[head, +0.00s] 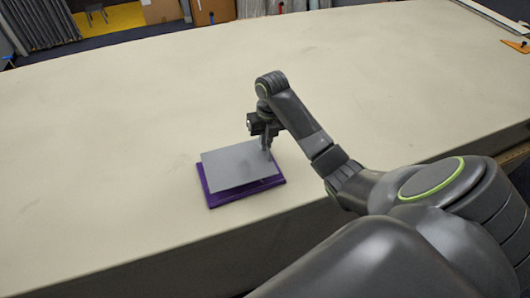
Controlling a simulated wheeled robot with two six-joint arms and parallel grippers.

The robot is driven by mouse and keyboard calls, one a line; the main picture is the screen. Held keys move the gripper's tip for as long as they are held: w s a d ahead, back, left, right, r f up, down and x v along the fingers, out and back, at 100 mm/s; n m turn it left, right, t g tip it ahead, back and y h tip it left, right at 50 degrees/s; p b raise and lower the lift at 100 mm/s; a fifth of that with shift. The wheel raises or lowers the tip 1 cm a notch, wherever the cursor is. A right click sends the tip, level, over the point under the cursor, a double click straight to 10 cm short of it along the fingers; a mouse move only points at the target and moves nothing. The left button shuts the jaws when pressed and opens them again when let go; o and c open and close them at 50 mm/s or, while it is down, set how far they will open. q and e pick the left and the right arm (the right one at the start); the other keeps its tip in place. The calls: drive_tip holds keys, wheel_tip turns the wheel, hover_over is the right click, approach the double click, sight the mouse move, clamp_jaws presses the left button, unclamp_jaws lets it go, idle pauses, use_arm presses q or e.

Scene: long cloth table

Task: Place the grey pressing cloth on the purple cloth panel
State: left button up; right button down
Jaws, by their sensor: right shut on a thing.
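The grey pressing cloth (235,165) is a flat, stiff-looking rectangle in the head view, over the purple cloth panel (230,198). The panel shows as a purple border along the left, front and right edges of the grey cloth. My right gripper (267,150) is shut on the grey cloth at its right back edge. I cannot tell whether the cloth rests on the panel or hangs just above it. The fingertips are small and partly hidden by the wrist. My left gripper is not in view.
The long cream table (120,120) is clear to the left and behind the panel. The table's front edge runs just in front of the panel. An orange tool (516,46) lies at the far right end. My right arm covers the right front.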

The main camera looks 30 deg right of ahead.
sight(266, 151)
wheel_tip(266, 151, down, 3)
drive_tip(key=shift+s+f+p, duration=0.1)
drive_tip(key=shift+p, duration=0.25)
drive_tip(key=shift+f, duration=0.15)
drive_tip(key=shift+f, duration=0.1)
drive_tip(key=c, duration=1.6)
unclamp_jaws()
drive_tip(key=shift+o, duration=0.2)
